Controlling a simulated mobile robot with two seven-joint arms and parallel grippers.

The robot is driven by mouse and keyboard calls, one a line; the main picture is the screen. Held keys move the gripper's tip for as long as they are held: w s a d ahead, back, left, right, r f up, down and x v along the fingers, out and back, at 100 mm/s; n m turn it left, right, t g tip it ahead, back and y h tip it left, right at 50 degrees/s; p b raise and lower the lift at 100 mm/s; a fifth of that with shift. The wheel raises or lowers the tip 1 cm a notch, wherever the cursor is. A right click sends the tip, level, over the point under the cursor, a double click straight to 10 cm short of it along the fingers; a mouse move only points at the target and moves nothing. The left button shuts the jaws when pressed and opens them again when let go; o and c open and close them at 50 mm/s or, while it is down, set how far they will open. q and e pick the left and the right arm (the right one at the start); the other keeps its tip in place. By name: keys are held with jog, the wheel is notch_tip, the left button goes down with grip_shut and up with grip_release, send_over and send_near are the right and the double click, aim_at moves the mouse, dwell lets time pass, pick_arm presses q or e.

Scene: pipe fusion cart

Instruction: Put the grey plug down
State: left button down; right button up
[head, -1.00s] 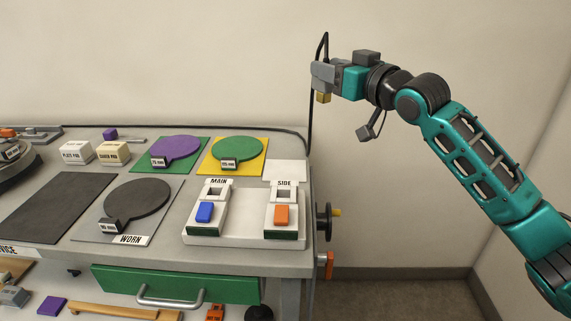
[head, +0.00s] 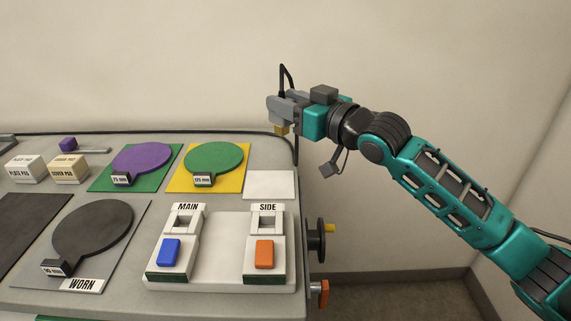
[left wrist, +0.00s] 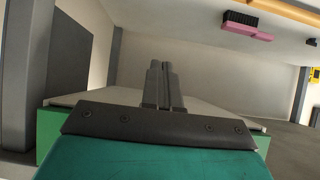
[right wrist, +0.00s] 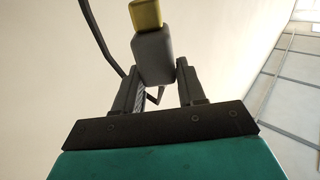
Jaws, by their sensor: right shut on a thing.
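My right gripper (head: 286,108) is raised above the cart's back right corner. It is shut on the grey plug (right wrist: 154,58), which has a yellow end (right wrist: 146,14) and a black cable. In the head view the yellow end (head: 281,130) points down, and the grey body is mostly hidden between the fingers. In the right wrist view the fingers (right wrist: 155,85) grip the plug from both sides. My left gripper (left wrist: 162,80) shows only in the left wrist view, with its fingers together and nothing seen between them.
A bare white pad (head: 270,185) lies at the cart's back right, below the plug. The MAIN and SIDE switch panel (head: 220,240) stands in front of it. Green (head: 215,157) and purple (head: 142,157) round-headed paddles lie to the left. A black handwheel (head: 316,240) sticks out at the right edge.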

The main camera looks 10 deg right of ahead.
aim_at(286, 130)
notch_tip(286, 130, down, 6)
jog(key=shift+r+b, duration=0.1)
jog(key=shift+b, duration=0.25)
notch_tip(286, 130, down, 6)
jog(key=shift+w+f+b, duration=0.1)
jog(key=shift+f+b, duration=0.05)
jog(key=shift+b, duration=0.4)
jog(key=shift+f, duration=0.25)
jog(key=o, duration=1.1)
jog(key=shift+c, duration=0.2)
pick_arm(q)
jog(key=shift+w+d+f, duration=0.25)
jog(key=shift+w+d, duration=0.15)
jog(key=shift+d, duration=0.1)
